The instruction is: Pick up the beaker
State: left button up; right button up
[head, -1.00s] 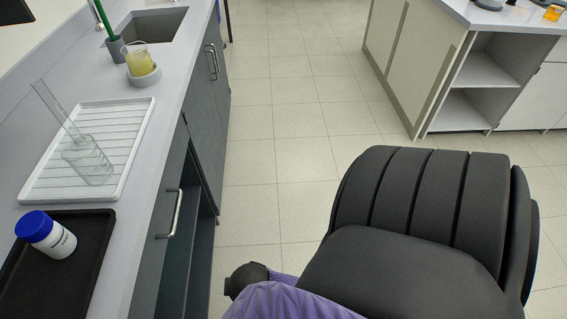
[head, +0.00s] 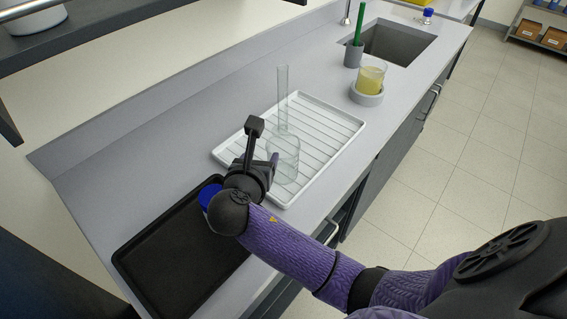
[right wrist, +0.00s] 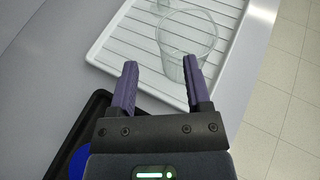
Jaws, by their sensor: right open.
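A clear, empty glass beaker (head: 287,160) stands on the white ribbed drying tray (head: 335,163). It also shows in the right wrist view (right wrist: 186,35), just past my fingertips. A second beaker with yellow liquid (head: 372,78) sits in a round grey holder (head: 367,96) farther along the counter. My right gripper (head: 265,146) is open and empty, beside the clear beaker on its near left side. In the right wrist view its fingers (right wrist: 160,66) are spread, and the right fingertip overlaps the beaker's near side. I cannot tell whether they touch. My left gripper is not in view.
A tall glass cylinder (head: 282,98) stands on the tray behind the clear beaker. A black tray (head: 150,262) with a blue-capped bottle (head: 207,194), mostly hidden by my right arm, lies nearer. A sink (head: 398,42) and a green-handled item in a grey cup (head: 354,54) are farther back.

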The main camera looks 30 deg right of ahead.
aim_at(272, 141)
jog(key=b+x, duration=0.3)
jog(key=x, duration=0.4)
jog(key=shift+d+f, duration=0.25)
jog(key=shift+f, duration=0.05)
jog(key=shift+w+d, duration=0.1)
jog(key=shift+w, duration=0.1)
jog(key=shift+r, duration=0.15)
jog(key=c, duration=0.7)
grip_shut()
jog(key=shift+s, duration=0.1)
